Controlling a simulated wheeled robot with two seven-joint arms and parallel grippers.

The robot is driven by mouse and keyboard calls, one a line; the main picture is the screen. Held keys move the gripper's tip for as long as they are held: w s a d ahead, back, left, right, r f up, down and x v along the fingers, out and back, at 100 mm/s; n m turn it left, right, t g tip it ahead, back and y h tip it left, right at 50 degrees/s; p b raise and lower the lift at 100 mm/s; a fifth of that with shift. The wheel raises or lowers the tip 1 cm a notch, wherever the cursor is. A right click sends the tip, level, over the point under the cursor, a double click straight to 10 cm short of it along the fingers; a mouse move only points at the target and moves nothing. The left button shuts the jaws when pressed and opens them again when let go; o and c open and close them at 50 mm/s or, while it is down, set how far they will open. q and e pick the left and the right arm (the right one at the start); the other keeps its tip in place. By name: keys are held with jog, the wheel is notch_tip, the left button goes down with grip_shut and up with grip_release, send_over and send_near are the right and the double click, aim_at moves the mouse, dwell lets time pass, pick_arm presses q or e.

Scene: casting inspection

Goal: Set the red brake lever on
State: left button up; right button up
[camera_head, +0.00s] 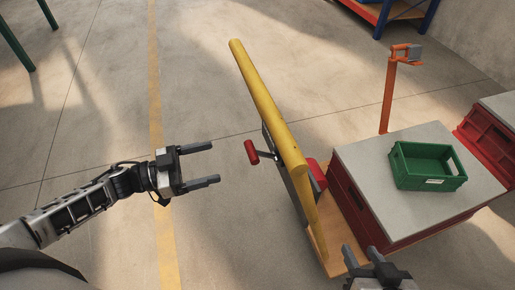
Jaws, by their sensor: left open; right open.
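The red brake lever (251,152) sticks out to the left from the side of a cart, below a yellow bar (265,100). A short dark arm joins it to the cart. My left gripper (215,164) is open and empty, with its fingers pointing right towards the lever and a small gap between them and it. My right gripper (375,255) is at the bottom edge, in front of the cart's wooden deck and red crate, and is only partly in view.
The cart's wooden deck (331,235) carries a red crate (352,205) with a grey top (365,165). A green crate (407,180) stands on that top. An orange post (388,98) stands behind. The floor left of the cart is clear, with a yellow line (155,85).

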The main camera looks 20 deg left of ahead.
aim_at(253, 149)
pick_arm(q)
jog(key=x, duration=1.2)
jog(key=shift+w+d, duration=0.35)
jog(key=shift+d, duration=0.1)
